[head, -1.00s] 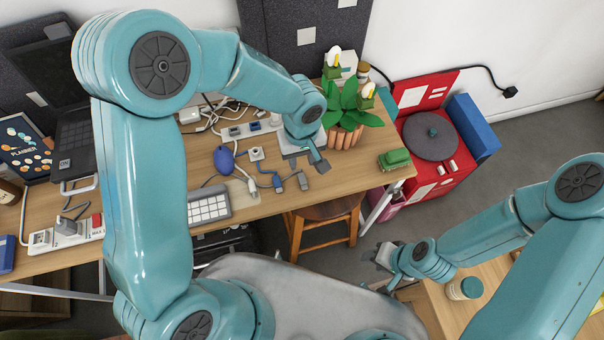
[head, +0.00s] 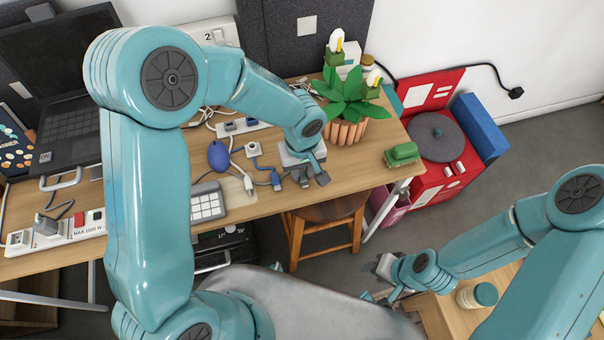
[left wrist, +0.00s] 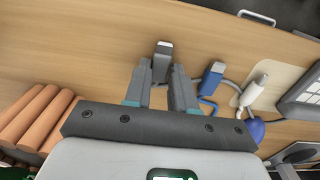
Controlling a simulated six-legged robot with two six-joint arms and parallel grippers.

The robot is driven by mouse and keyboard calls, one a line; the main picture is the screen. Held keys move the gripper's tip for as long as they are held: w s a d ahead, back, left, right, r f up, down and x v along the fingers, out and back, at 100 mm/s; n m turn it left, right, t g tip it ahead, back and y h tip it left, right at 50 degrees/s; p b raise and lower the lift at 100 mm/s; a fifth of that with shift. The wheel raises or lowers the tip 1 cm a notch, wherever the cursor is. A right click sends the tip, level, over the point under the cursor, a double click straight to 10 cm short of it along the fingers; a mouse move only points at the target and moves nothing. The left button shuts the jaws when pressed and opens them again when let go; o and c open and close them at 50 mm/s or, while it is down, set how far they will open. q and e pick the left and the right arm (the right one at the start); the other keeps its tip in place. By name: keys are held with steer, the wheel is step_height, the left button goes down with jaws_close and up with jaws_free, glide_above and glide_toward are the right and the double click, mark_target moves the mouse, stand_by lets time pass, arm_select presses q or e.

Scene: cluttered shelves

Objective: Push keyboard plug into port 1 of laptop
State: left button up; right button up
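The dark laptop (head: 65,128) stands open at the left of the table, partly behind my left arm. My left gripper (left wrist: 161,66) is open, over the table near its front edge (head: 320,171). A grey plug (left wrist: 163,49) shows between its fingertips in the left wrist view, with gaps beside it. A blue plug (left wrist: 213,76) and a white plug (left wrist: 254,91) lie beside it, apart from the fingers. I cannot tell which plug belongs to the small keyboard (head: 208,204). Port 1 cannot be made out. My right gripper (head: 384,270) is low at the right, its fingers unclear.
A wooden stool (head: 325,225) stands below the table edge.

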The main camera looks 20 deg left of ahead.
arm_select(q)
jaws_close()
steer(key=shift+w+a+p, duration=0.15)
steer(key=shift+w+a, duration=0.55)
steer(key=shift+w, duration=0.35)
steer(key=shift+w+a+p, duration=0.15)
steer(key=shift+w+a, duration=0.55)
steer(key=shift+w, duration=0.35)
